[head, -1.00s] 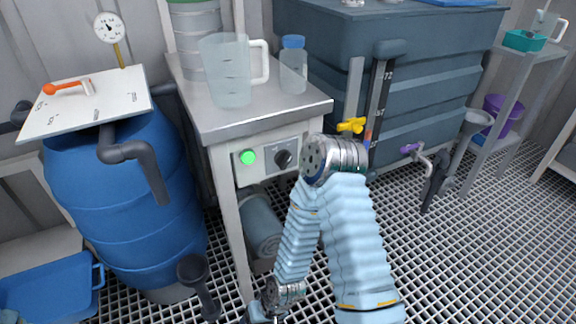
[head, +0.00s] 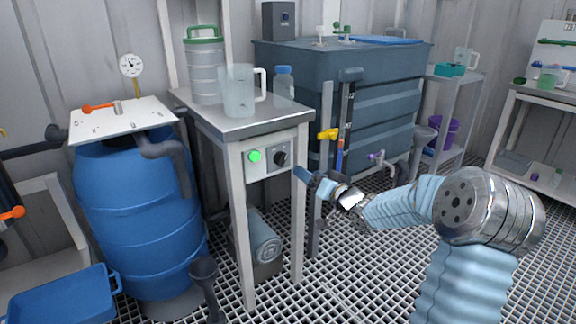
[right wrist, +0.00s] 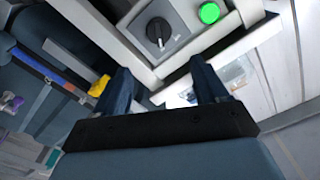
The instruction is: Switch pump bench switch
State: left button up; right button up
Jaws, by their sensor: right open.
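The pump bench (head: 238,128) is a steel-topped stand with a front control panel. The panel carries a black rotary switch (head: 280,158) beside a lit green button (head: 254,157). In the right wrist view the switch (right wrist: 158,31) has a pale pointer mark on its knob, and the green light (right wrist: 209,13) is to its right. My right gripper (head: 303,175) is just right of and below the panel, apart from the switch. In the right wrist view its two dark fingers (right wrist: 160,80) are spread, with nothing between them. My left gripper is not in view.
A clear pitcher (head: 238,92), a capped bottle (head: 283,84) and a green-lidded canister (head: 205,72) stand on the bench. A blue barrel (head: 140,210) is to the left. A large grey tank (head: 385,110) with a yellow valve handle (head: 328,134) stands behind at right.

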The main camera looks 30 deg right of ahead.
aim_at(285, 159)
jog(key=w, duration=0.7)
jog(key=w+a, duration=0.1)
jog(key=w, duration=0.3)
jog(key=shift+w, duration=0.35)
jog(key=c, duration=1)
